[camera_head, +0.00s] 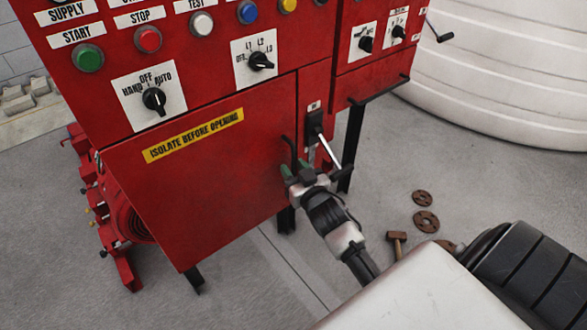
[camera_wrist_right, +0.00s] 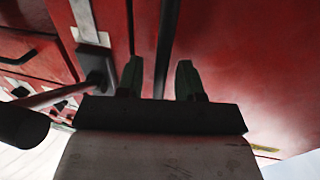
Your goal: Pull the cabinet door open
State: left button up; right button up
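The red cabinet door (camera_head: 215,185) bears a yellow "ISOLATE BEFORE OPENING" label (camera_head: 193,136) and looks shut. Its dark handle (camera_head: 289,150) is a thin upright bar near the door's right edge. My right gripper (camera_head: 296,172) is at the lower part of this handle, coming from below right. In the right wrist view the green-tipped fingers (camera_wrist_right: 158,82) are apart, and the dark handle bar (camera_wrist_right: 166,45) shows between them, closer to the left finger. Whether a finger touches the bar cannot be told. My left gripper is not in view.
A switch lever (camera_head: 322,150) with a pale rod and dark knob sticks out just right of the handle. A black rail (camera_head: 380,91) juts out at the right. Rusty discs (camera_head: 426,221) and a hammer (camera_head: 397,240) lie on the floor. A white tank (camera_head: 500,70) stands behind.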

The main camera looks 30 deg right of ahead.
jog(key=shift+w, duration=0.25)
grip_shut()
jog(key=shift+s, duration=0.1)
